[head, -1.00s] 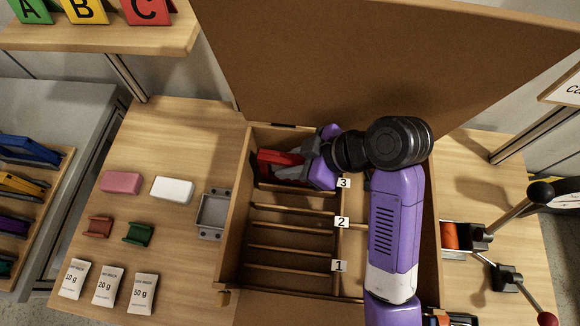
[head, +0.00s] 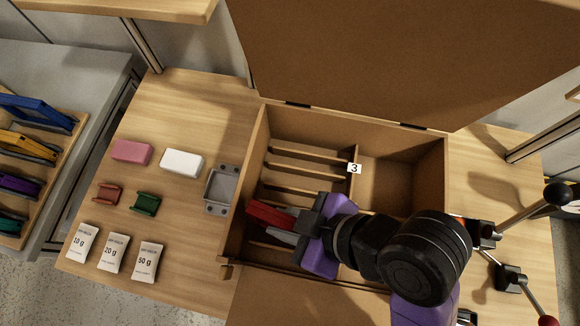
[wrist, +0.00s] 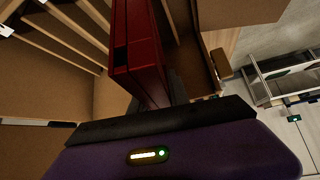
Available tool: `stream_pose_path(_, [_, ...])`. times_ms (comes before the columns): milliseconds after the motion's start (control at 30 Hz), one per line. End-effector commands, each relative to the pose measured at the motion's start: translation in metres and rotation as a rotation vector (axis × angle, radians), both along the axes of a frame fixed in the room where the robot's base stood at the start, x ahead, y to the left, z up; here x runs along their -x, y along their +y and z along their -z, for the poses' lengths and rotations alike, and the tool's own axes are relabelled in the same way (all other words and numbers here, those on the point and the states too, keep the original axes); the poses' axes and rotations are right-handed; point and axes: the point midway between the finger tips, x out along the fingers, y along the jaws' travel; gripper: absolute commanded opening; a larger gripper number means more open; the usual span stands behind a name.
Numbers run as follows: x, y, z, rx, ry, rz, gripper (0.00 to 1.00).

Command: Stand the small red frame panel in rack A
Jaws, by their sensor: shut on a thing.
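The small red frame panel (head: 268,214) is in the grip of my gripper (head: 292,230), at the front left of the open wooden box. In the wrist view the red panel (wrist: 138,45) stretches away from the jaws, with my gripper (wrist: 165,105) shut on its near end. The panel is over or inside the slotted part of the box; I cannot tell whether it touches the dividers. No rack marked A is recognisable in the current views.
The box (head: 258,150) has slot dividers on its left, an open compartment on its right and a raised lid (head: 400,60). A tray (head: 60,175) of coloured panels stands far left. Erasers, spools, sachets and a grey bracket (head: 220,190) lie left of the box. Levers (head: 510,275) stand right.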

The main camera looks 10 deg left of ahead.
Motion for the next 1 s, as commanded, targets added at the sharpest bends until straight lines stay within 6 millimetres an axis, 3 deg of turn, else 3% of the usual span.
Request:
stream_pose_path(267, [0.025, 0.001, -0.003, 0.001, 0.001, -0.002, 0.0])
stream_pose_path(667, [0.03, 0.001, -0.002, -0.001, -0.002, -0.001, 0.0])
stream_pose_path(1000, [0.029, 0.001, -0.029, -0.001, -0.002, -0.001, 0.0])
